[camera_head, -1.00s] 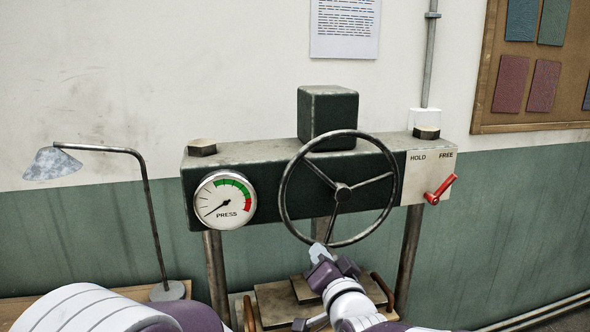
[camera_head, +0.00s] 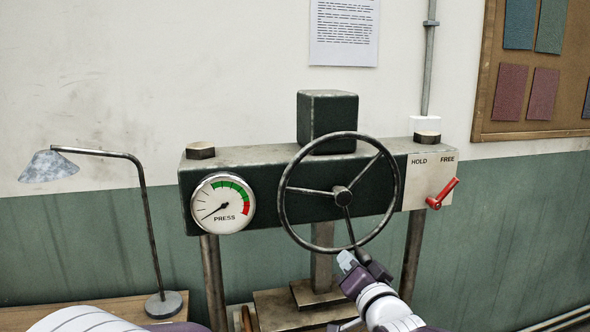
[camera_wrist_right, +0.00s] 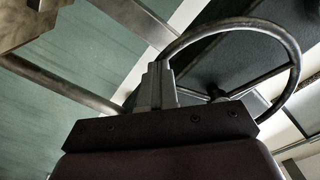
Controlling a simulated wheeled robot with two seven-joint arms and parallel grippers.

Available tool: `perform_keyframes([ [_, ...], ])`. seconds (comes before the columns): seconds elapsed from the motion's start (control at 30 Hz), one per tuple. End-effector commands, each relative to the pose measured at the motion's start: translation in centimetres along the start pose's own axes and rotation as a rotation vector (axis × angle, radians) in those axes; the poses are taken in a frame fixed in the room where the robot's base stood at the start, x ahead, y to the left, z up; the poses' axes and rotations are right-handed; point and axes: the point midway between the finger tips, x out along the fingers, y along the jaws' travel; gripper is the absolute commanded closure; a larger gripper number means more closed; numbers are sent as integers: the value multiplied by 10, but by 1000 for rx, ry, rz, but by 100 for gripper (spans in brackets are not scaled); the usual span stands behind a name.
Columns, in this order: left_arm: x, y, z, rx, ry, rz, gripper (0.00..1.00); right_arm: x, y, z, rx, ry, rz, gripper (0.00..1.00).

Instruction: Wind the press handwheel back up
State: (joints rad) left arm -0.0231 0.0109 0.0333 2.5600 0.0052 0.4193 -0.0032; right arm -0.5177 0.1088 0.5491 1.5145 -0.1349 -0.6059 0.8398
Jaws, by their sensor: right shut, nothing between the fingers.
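The press handwheel (camera_head: 343,196) is a dark three-spoke ring on the front of the green press head (camera_head: 240,170). One spoke points left, one upper right, one down and slightly right. My right gripper (camera_head: 346,260) is at the wheel's bottom rim, close to the lower spoke, its fingers shut with nothing between them. Whether they touch the wheel is unclear. In the right wrist view the closed fingers (camera_wrist_right: 156,82) stand beside the wheel rim (camera_wrist_right: 235,23). The press gauge (camera_head: 223,203) has its needle at the lower left. My left gripper is out of view.
A red lever (camera_head: 442,194) on the HOLD/FREE plate (camera_head: 420,172) tilts up toward FREE. A desk lamp (camera_head: 150,225) stands at the left. The press base (camera_head: 285,312) and its posts are below the wheel. A pinboard (camera_head: 485,100) hangs at the upper right.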

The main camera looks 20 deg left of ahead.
Motion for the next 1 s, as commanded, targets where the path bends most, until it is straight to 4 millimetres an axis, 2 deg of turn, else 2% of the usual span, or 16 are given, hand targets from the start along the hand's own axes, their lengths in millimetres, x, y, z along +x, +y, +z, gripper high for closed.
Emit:
perform_keyframes([
  [0.17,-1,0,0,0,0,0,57,0,0,-1,0,0,1,100],
  [0.43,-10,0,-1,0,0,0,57,0,17,-23,0,1,2,100],
  [0.77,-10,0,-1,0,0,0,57,0,20,-25,1,1,0,100],
  [1.0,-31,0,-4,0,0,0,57,0,27,-49,-1,1,2,100],
])
